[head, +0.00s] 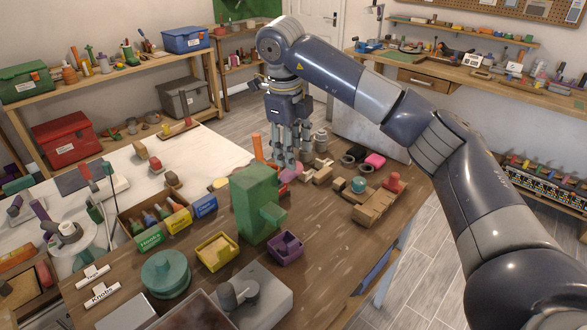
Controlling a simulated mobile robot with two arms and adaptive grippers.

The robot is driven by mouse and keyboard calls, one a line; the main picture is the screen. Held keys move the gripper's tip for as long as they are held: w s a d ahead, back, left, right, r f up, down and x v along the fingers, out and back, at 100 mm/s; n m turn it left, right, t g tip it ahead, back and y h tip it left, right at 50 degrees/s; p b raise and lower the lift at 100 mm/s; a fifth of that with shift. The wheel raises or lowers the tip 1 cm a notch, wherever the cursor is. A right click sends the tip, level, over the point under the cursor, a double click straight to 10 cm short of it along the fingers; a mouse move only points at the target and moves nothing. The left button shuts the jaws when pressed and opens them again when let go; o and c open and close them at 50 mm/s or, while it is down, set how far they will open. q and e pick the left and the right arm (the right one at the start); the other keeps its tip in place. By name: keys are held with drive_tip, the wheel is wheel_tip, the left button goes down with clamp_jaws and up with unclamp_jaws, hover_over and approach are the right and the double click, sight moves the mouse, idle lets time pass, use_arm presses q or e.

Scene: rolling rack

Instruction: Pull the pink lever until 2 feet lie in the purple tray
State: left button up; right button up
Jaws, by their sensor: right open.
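A green dispenser (256,203) stands on the brown workbench, with a short spout (273,215) on its right side. A pink lever (291,174) sticks out behind it at upper right. The purple tray (287,249) sits below the spout, in front of the dispenser; I cannot tell whether any feet lie in it. My right gripper (290,160) points down from above, its open fingers close over the pink lever. I cannot tell whether they touch it. My left gripper is out of view.
A yellow tray (217,252) stands left of the purple tray. A teal round container (165,274) and a grey device (252,297) are nearer. Wooden pieces (323,175) lie right of my gripper, with a wooden stand (377,207) farther right. The bench's front right is clear.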

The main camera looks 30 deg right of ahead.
sight(285, 177)
drive_tip(key=f, duration=0.3)
drive_tip(key=w+f+p, duration=0.1)
drive_tip(key=f, duration=0.1)
drive_tip(key=shift+d, duration=0.25)
drive_tip(key=shift+d+f+p, duration=0.2)
drive_tip(key=shift+f+p, duration=0.1)
drive_tip(key=shift+f, duration=0.8)
clamp_jaws()
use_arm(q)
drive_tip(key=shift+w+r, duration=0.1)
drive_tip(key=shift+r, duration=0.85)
use_arm(e)
drive_tip(key=shift+w, duration=0.1)
